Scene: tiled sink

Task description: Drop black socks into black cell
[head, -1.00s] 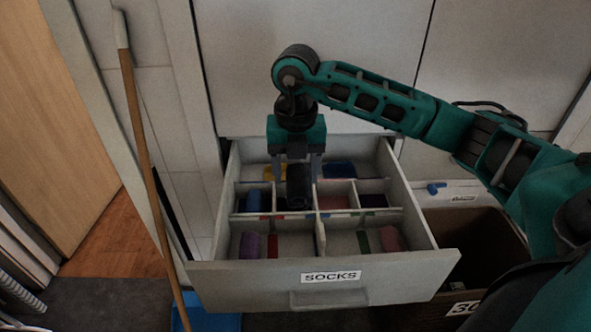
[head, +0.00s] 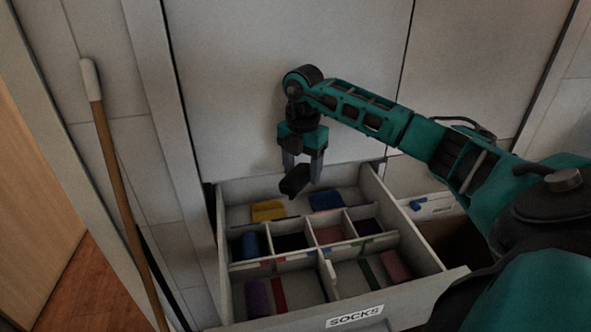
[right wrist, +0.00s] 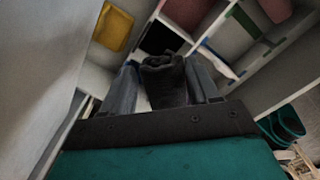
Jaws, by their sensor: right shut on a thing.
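My right gripper (head: 303,178) is shut on the black socks (head: 295,181), a dark rolled bundle held tilted above the back part of the open drawer. In the right wrist view the black socks (right wrist: 164,80) sit between the two grey fingers. The drawer's front wall (head: 300,318) carries a SOCKS label. In its middle row, the second cell from the left, the black cell (head: 290,242), has a dark inside. It lies below and in front of the held bundle; whether anything lies in it is unclear. My left gripper is not in view.
The back compartment holds yellow socks (head: 268,211) and blue socks (head: 326,200). Other cells hold blue (head: 250,245), purple (head: 257,298) and pink (head: 395,265) socks. Thin dividers separate the cells. A wooden pole (head: 125,200) leans at the left. A tall cabinet front stands behind.

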